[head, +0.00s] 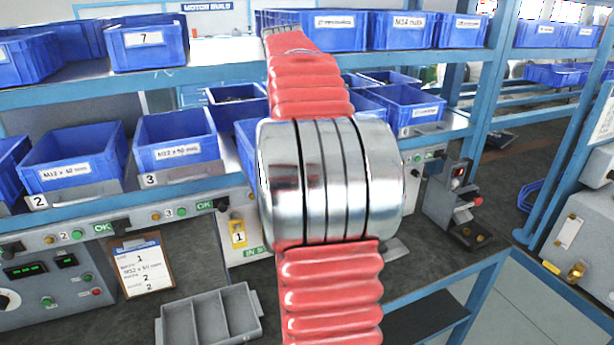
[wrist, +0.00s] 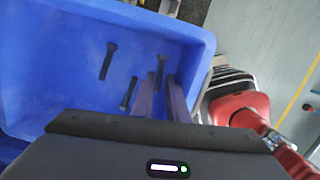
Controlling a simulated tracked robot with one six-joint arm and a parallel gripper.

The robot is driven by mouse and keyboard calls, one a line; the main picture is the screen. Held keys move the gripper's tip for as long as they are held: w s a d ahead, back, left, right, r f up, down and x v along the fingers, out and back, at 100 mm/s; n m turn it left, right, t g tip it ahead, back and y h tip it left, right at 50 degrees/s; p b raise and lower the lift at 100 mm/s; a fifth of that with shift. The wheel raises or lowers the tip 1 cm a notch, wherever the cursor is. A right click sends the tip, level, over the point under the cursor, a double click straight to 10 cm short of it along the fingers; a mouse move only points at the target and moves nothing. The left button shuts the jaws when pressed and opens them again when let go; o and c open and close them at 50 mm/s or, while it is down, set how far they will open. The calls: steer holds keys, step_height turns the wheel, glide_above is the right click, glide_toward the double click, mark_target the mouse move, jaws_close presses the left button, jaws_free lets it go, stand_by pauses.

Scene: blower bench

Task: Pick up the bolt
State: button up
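Three dark bolts lie in a blue bin (wrist: 75,30) in the wrist view. One bolt (wrist: 108,60) lies left of my gripper, one bolt (wrist: 128,94) lies just beside the left finger, and one bolt (wrist: 161,66) shows at the gap between the fingertips. My gripper (wrist: 161,78) is over the bin with its two fingers apart. I cannot tell how far the fingertips are above the bolts or whether they touch any. In the head view my gripper is hidden behind my own arm.
In the head view, labelled blue bins (head: 177,140) stand on a blue shelf rack, with more bins (head: 335,30) above. A grey divided tray (head: 208,318) and a clipboard (head: 142,268) are on the bench below. The bin's walls stand around my gripper.

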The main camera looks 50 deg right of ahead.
steer(key=shift+d+f, duration=0.15)
steer(key=shift+f, duration=1)
steer(key=shift+c, duration=0.5)
jaws_close()
steer(key=shift+r, duration=6.05)
steer(key=s+a, duration=0.4)
steer(key=s, duration=0.3)
steer(key=s+a, duration=0.5)
steer(key=s, duration=0.3)
steer(key=shift+s+a, duration=0.15)
steer(key=shift+s, duration=0.15)
